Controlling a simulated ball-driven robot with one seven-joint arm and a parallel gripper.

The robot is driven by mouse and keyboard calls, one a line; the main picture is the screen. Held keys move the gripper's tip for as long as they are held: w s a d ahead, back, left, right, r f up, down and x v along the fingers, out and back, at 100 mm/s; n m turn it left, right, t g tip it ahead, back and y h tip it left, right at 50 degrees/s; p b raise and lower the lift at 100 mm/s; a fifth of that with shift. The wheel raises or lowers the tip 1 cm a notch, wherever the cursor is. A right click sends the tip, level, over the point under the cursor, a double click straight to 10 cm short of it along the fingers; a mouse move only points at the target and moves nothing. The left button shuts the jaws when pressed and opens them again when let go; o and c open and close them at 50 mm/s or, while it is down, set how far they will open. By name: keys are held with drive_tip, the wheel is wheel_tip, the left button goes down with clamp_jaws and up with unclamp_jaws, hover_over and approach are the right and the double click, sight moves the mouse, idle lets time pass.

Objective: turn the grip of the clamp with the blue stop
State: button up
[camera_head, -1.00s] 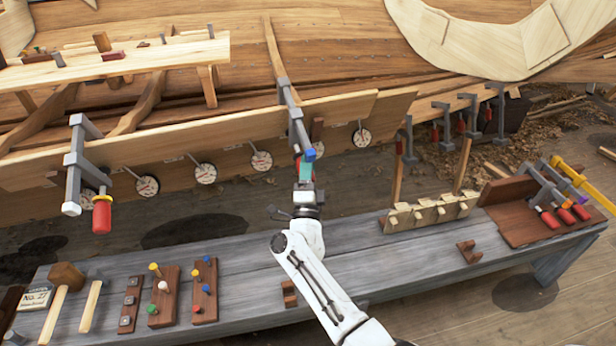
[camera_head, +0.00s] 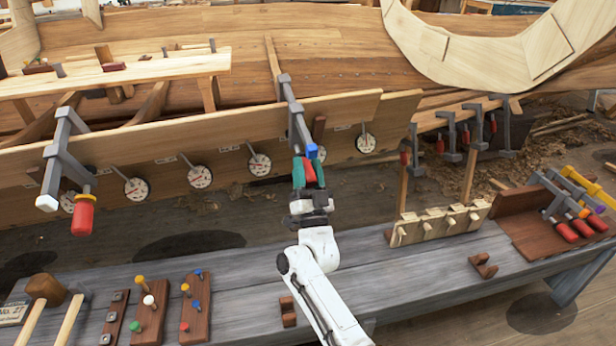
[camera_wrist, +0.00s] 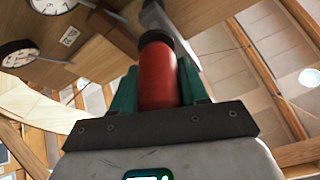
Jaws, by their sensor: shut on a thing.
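The clamp with the blue stop (camera_head: 312,151) hangs on the hull plank near the middle of the head view, its grey bar (camera_head: 291,100) running down over the plank edge. Its red grip (camera_head: 310,172) points downward, and it also shows large in the wrist view (camera_wrist: 158,75). My gripper (camera_head: 308,174) has its green fingers on either side of the red grip and is shut on it. In the wrist view, the fingers (camera_wrist: 156,88) flank the grip. The blue stop is not clear in the wrist view.
Another grey clamp with a red grip (camera_head: 83,215) hangs at the left. Round dials (camera_head: 200,177) line the plank. The bench (camera_head: 240,285) below carries peg boards, a mallet (camera_head: 45,290) and a clamp rack (camera_head: 540,225). Several clamps hang at the right (camera_head: 470,130).

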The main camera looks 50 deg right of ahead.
drive_tip(key=shift+f+n+t+y+b, duration=0.1)
drive_tip(key=shift+n+t+y+b, duration=0.35)
drive_tip(key=shift+n, duration=0.45)
drive_tip(key=shift+n, duration=0.3)
drive_tip(key=o, duration=1)
drive_tip(key=shift+a, duration=0.1)
drive_tip(key=v, duration=1)
drive_tip(key=shift+s+a+f+b, duration=0.1)
drive_tip(key=shift+s+f+b, duration=0.1)
drive_tip(key=shift+s+b, duration=0.1)
drive_tip(key=shift+w, duration=0.1)
